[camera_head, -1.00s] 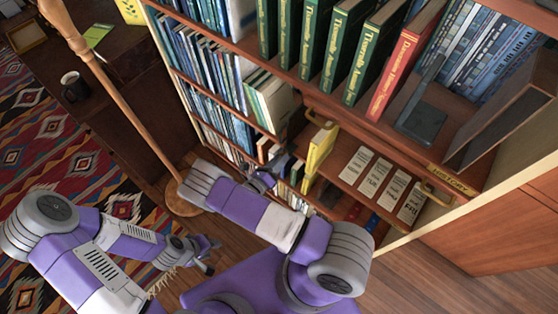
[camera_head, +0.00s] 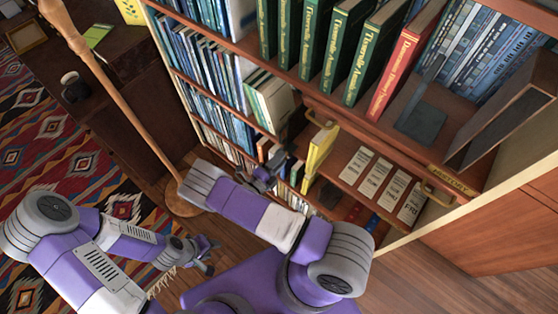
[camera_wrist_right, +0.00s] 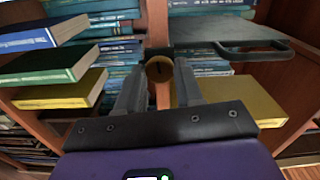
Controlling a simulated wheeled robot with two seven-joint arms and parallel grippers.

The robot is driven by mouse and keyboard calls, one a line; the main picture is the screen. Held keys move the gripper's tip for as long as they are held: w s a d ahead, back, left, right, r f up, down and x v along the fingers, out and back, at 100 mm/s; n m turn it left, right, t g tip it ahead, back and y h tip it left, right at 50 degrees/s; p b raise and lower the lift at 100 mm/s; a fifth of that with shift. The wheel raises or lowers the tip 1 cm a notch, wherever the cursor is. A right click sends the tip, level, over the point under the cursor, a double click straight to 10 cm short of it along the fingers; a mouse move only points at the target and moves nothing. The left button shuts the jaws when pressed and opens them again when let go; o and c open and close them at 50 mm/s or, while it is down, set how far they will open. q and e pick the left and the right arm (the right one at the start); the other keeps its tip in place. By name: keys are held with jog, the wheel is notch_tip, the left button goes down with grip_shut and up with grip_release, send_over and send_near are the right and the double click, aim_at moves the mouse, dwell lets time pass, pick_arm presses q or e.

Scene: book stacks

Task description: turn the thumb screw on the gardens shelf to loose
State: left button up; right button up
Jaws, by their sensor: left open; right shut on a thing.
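The thumb screw (camera_wrist_right: 159,69) is a round brass knob with a dark mark on its face, in the middle of the right wrist view. My right gripper (camera_wrist_right: 158,84) is shut on it, one grey finger on each side. In the head view my right gripper (camera_head: 270,172) is at the lower shelves of the bookcase, and the screw cannot be made out there. No gardens label can be read. My left gripper (camera_head: 208,258) is open and empty, low over the floor, away from the bookcase.
Books lie on both sides of the screw in the right wrist view, including a green book (camera_wrist_right: 45,62) and yellow books (camera_wrist_right: 62,92). A grey metal plate with a loop (camera_wrist_right: 232,36) is close above right. A wooden pole (camera_head: 110,90) stands left of the bookcase.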

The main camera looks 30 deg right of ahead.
jog(key=shift+n, duration=0.6)
jog(key=o, duration=1)
jog(key=v, duration=0.7)
jog(key=shift+s+a+p, duration=0.1)
jog(key=shift+a+p, duration=0.15)
jog(key=shift+p, duration=0.1)
